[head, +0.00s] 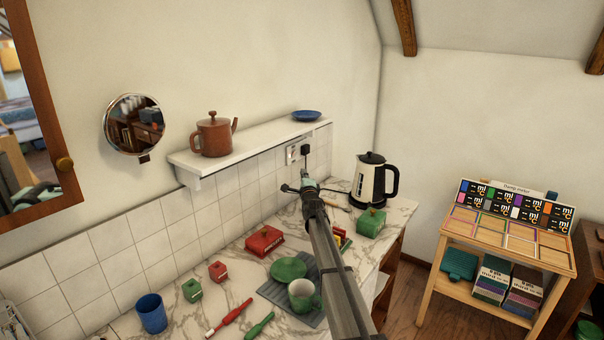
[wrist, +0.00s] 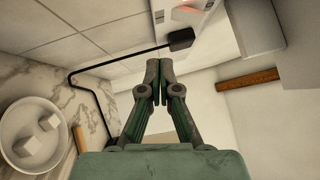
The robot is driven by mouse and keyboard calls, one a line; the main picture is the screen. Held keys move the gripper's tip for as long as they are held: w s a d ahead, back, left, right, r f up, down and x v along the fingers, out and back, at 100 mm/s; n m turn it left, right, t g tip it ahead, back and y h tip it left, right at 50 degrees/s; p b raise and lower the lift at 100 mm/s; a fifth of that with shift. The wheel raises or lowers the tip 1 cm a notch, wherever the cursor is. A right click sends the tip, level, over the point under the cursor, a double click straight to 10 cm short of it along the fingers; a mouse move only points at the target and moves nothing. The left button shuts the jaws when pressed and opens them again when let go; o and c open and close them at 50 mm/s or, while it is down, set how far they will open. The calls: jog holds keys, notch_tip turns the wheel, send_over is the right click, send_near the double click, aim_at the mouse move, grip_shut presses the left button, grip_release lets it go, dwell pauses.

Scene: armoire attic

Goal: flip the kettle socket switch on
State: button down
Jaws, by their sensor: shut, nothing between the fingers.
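The socket (head: 292,154) is a pale plate on the tiled wall under the shelf. It also shows at the top of the wrist view (wrist: 207,22), where a reddish patch (wrist: 186,11) shows on it. A black plug (head: 305,150) sits at the socket, and its black cord runs down in the wrist view. The kettle (head: 370,182), cream and black, stands upright on the counter to the right of the socket. My gripper (wrist: 160,64) is shut and empty. Its fingertips appear just below the socket and plug in the picture; I cannot tell whether they touch.
A white shelf (head: 250,142) above holds a brown teapot (head: 213,136) and a blue dish (head: 307,115). A red butter-dish-like box (head: 264,241), a green one (head: 371,222) and a green mug (head: 303,295) stand on the marble counter. A white bowl (wrist: 35,135) holds pale cubes.

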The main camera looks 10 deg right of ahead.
jog(key=s+f+b, duration=0.1)
jog(key=s+f, duration=0.1)
jog(key=s, duration=0.4)
jog(key=shift+a, duration=0.3)
jog(key=shift+f, duration=0.1)
